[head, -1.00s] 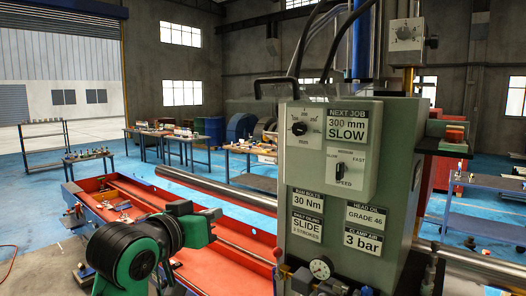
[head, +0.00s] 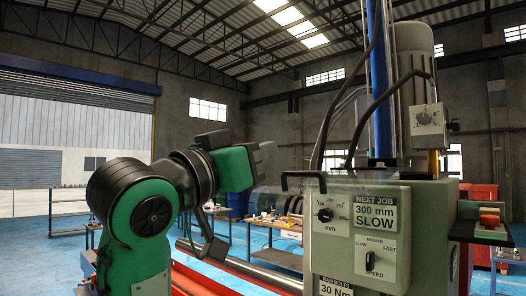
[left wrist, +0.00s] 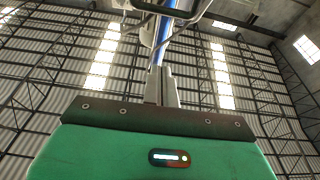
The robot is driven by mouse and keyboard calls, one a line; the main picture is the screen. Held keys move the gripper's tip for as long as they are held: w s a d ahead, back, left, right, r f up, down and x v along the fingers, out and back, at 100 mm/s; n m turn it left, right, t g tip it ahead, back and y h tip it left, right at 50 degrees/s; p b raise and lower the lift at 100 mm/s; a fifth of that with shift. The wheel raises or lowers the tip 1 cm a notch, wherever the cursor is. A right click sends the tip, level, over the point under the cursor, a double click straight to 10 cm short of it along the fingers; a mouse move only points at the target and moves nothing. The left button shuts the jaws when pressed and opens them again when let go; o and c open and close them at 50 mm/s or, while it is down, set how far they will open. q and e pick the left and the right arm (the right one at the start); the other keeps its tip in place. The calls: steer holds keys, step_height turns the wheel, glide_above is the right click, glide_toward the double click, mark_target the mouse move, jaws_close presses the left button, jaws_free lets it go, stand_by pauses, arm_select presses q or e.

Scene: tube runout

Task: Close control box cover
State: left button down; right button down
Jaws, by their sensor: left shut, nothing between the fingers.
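The control box (head: 375,240) is a grey-green cabinet with dials and labels, at the right of the head view. A clear cover (head: 338,182) with a black handle (head: 303,178) stands out at the top of its front, open, with the dials bare below it. The cover's edges are hard to make out. My left gripper (head: 266,149) is raised to the left of the handle and a little above it, apart from it in the picture. In the left wrist view its fingers (left wrist: 162,85) are together and empty. My right gripper is not in view.
A blue column (head: 378,85) and dark hoses rise above the box. A knob box (head: 428,119) is at the right. Red machine bed and a steel bar (head: 240,267) lie below my left arm. Workbenches stand behind. The air left of the box is free.

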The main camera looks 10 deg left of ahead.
arm_select(q)
steer(key=p+x, duration=0.5)
steer(key=x, duration=0.3)
step_height(320, 180, down, 4)
steer(key=shift+s+f+p, duration=0.1)
steer(key=shift+s+p, duration=0.1)
steer(key=shift+p, duration=0.45)
steer(key=shift+a, duration=0.1)
